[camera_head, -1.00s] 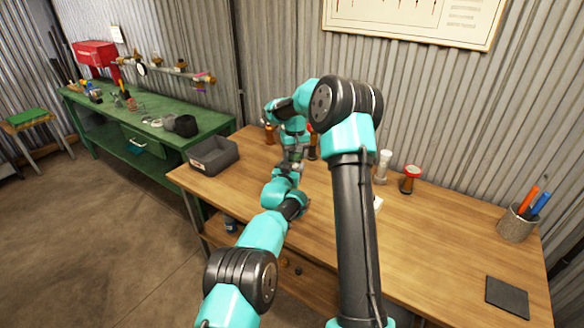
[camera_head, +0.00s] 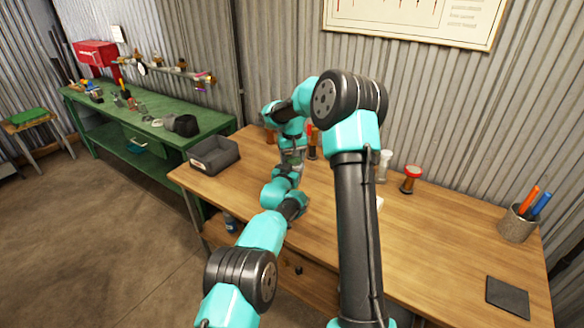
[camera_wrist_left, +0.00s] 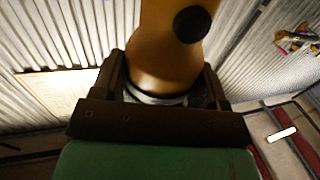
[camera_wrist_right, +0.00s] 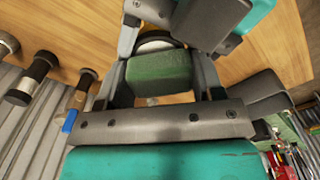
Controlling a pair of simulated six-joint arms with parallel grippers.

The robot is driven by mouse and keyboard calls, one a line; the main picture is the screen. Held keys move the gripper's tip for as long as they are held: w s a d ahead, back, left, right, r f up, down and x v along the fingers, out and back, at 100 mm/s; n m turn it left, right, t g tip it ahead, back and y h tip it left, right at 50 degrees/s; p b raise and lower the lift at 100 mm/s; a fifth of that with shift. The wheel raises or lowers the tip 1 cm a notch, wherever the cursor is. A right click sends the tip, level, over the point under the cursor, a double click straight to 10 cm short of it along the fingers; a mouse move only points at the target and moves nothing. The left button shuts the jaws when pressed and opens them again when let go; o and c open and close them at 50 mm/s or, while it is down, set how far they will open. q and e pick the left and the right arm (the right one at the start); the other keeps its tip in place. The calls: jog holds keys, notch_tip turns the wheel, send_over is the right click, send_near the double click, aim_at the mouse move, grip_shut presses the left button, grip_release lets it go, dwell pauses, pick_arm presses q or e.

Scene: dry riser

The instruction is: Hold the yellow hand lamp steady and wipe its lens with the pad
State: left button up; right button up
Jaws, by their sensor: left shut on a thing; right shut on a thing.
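The yellow hand lamp (camera_wrist_left: 168,50), with a round black button, stands between the fingers of my left gripper (camera_wrist_left: 163,88), which is shut on it. My right gripper (camera_wrist_right: 160,80) is shut on the green pad (camera_wrist_right: 158,73). Beyond the pad in the right wrist view is a dark, pale-edged round rim (camera_wrist_right: 153,43), apparently the lamp's lens end. The pad overlaps this rim; I cannot tell whether they touch. In the head view both grippers meet over the left part of the table, and my arms hide the lamp and pad.
A dark open bin (camera_head: 213,157) stands on the wooden table's left corner. A red-topped amber item (camera_head: 410,180) and a clear cylinder (camera_head: 384,166) stand near the back wall. A pen cup (camera_head: 517,223) and black mat (camera_head: 507,297) are at right. The table's middle right is clear.

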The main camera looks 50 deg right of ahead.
jog(key=shift+w+a+f, duration=0.15)
jog(key=shift+w+a, duration=0.05)
jog(key=shift+a, duration=0.25)
jog(key=shift+w+a+f, duration=0.2)
jog(key=shift+w+a, duration=0.05)
jog(key=shift+w, duration=0.2)
jog(key=shift+w+d, duration=0.3)
jog(key=shift+d, duration=0.1)
jog(key=shift+c, duration=0.7)
jog(key=shift+o, duration=0.3)
jog(key=shift+w+d+r, duration=0.1)
jog(key=shift+w+d, duration=0.1)
jog(key=shift+d, duration=0.25)
jog(key=shift+w+d+r, duration=0.1)
jog(key=shift+w+d, duration=0.05)
jog(key=shift+d, duration=0.35)
